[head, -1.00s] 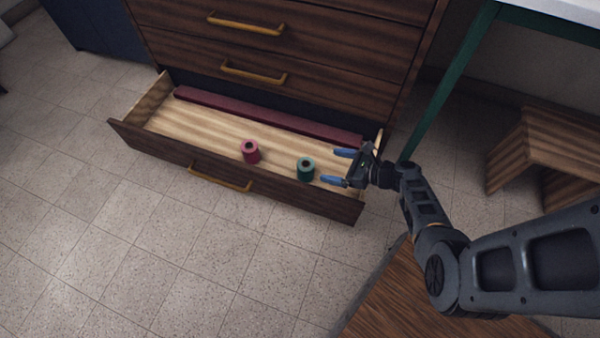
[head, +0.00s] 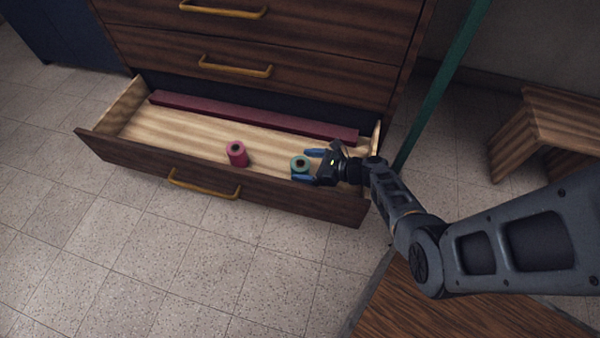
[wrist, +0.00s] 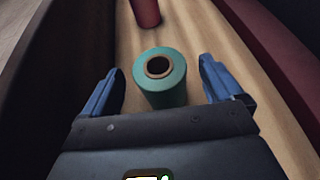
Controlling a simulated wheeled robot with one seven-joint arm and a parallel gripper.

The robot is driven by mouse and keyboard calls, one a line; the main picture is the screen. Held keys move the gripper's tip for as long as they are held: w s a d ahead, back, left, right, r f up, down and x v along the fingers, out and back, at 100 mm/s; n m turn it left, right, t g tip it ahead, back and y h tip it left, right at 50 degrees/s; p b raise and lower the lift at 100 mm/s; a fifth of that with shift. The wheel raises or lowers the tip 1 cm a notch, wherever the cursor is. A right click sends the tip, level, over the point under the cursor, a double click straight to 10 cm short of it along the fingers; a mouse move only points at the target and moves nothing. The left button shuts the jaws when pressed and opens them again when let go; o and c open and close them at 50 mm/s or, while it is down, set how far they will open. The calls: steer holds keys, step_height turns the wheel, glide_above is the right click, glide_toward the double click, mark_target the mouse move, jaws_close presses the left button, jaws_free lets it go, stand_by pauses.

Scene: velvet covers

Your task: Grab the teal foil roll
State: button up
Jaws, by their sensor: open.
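The teal foil roll (head: 300,163) stands upright in the open bottom drawer, near its front right. In the wrist view the teal foil roll (wrist: 161,82) stands between my two blue fingers, with a gap on each side. My gripper (head: 308,165) is open, low in the drawer, reaching in from the right. In the wrist view my gripper (wrist: 160,88) has a finger on either side of the roll, and neither looks to be touching it.
A pink-red roll (head: 237,154) stands to the left in the same drawer; it also shows beyond the teal roll in the wrist view (wrist: 146,12). A long maroon bar (head: 250,117) lies along the drawer's back. The drawer's front wall (head: 215,178) runs close beside my gripper.

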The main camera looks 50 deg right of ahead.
steer(key=shift+b+x, duration=0.3)
steer(key=shift+x, duration=0.8)
steer(key=c, duration=1.1)
